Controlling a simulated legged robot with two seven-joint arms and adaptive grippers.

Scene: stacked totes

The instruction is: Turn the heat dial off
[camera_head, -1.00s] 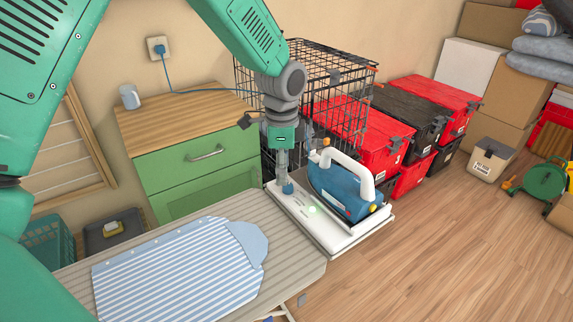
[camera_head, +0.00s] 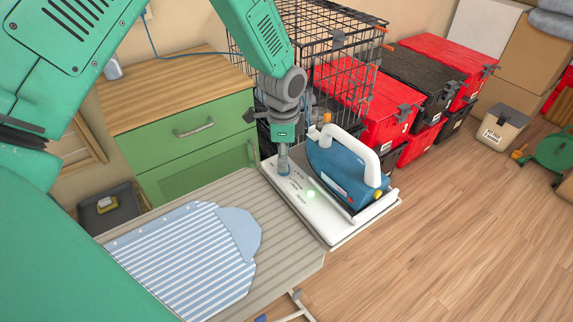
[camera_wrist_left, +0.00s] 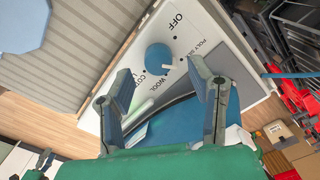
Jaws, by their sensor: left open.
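The heat dial (camera_wrist_left: 158,57) is a round blue knob on a white panel (camera_wrist_left: 178,30) printed OFF, POLY/SILK, WOOL and COTTON. In the wrist view it lies between and just beyond the spread fingers of my left gripper (camera_wrist_left: 160,68); I cannot tell whether they touch it. Which label the dial points to is unclear. In the head view my left gripper (camera_head: 284,160) points down over the left part of the white iron station (camera_head: 335,228) and mostly hides the dial. A blue iron (camera_head: 338,172) with a white handle rests on the station.
A glowing green light (camera_head: 310,194) sits on the station near the iron. A striped shirt (camera_head: 185,260) lies on the ironing board (camera_head: 285,243). A green drawer cabinet (camera_head: 190,135), a black wire cage (camera_head: 320,35) and red and black totes (camera_head: 385,110) stand behind.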

